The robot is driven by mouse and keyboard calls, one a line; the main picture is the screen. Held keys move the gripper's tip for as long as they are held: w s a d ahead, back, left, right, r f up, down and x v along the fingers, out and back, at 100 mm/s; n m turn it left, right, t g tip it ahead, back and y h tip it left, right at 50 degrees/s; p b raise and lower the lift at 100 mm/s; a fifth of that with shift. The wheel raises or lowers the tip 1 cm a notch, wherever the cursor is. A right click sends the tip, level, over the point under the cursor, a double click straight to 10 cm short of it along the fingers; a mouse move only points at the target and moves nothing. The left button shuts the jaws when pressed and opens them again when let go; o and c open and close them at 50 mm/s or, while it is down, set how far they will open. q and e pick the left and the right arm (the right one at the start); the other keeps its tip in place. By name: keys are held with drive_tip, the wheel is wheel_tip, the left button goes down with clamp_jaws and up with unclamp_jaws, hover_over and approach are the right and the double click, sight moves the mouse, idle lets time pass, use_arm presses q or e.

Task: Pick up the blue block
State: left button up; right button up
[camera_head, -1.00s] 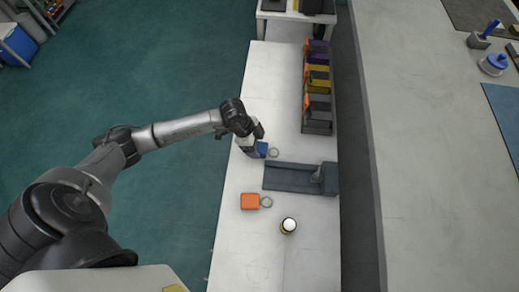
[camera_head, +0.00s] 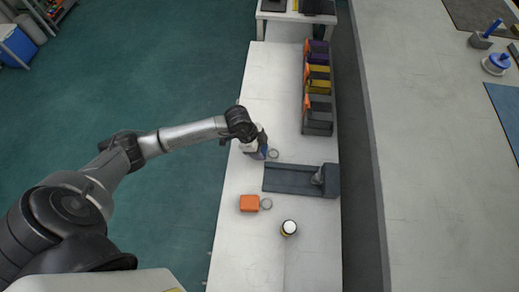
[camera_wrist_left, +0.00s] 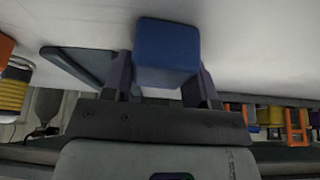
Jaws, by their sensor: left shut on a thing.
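The blue block (camera_head: 262,153) is on or just above the white table, behind the grey tray in the head view. My left gripper (camera_head: 255,147) comes down over it from the left and partly covers it. In the left wrist view the blue block (camera_wrist_left: 167,45) sits between the two dark fingers of my left gripper (camera_wrist_left: 163,78), which is shut on it. I cannot tell whether the block is clear of the table. My right gripper is not in view.
A grey tray (camera_head: 285,180) lies just in front of the block. An orange block (camera_head: 249,203) with a ring and a round white-topped container (camera_head: 289,227) are nearer. Grey bins (camera_head: 318,118) line the right side. The table behind my gripper is clear.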

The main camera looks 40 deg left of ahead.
use_arm(q)
clamp_jaws()
